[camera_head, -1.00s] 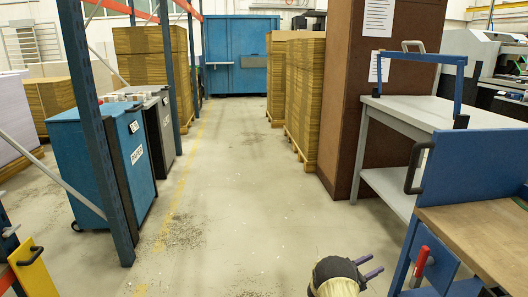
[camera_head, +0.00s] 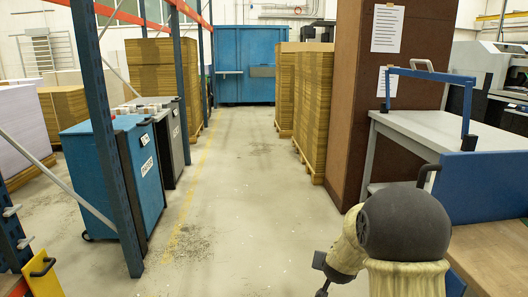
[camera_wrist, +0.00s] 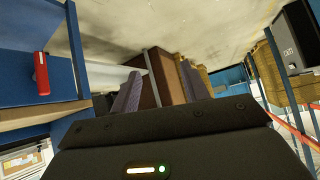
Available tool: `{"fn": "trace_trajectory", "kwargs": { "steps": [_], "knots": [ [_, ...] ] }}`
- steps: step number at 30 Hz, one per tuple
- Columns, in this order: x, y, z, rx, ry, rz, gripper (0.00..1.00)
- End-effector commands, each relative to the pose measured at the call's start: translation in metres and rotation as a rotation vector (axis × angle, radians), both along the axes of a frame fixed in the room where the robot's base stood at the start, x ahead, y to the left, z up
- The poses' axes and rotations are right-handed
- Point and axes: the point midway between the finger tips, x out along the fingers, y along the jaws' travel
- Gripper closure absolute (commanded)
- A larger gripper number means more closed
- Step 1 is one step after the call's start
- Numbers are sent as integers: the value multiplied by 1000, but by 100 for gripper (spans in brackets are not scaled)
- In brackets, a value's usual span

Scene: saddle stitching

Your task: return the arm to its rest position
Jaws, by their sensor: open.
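My arm (camera_head: 405,225) rises from the bottom right of the head view, bent, with its far part sloping down to the left. My gripper (camera_head: 320,274) shows only as small dark parts at that lower left end, over the floor. In the wrist view my gripper (camera_wrist: 160,92) has its two grey-purple fingers spread apart. Nothing is between them.
A blue-framed workbench (camera_head: 495,195) with a wooden top stands close on the right. A grey table (camera_head: 430,130) and brown cabinet (camera_head: 350,95) stand behind it. The aisle floor (camera_head: 235,215) is clear.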

Motion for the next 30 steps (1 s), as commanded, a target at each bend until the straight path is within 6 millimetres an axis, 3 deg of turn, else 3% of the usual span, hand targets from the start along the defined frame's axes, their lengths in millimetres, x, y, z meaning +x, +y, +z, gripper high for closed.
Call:
{"fn": "trace_trajectory", "kwargs": {
  "steps": [3,9,20,30],
  "knots": [
    [-54,21,15,25,128,91,55],
    [-146,40,24,33,342,207,55],
    [-269,43,32,-8,617,310,55],
    [-264,43,88,-6,611,307,55]
  ]
}}
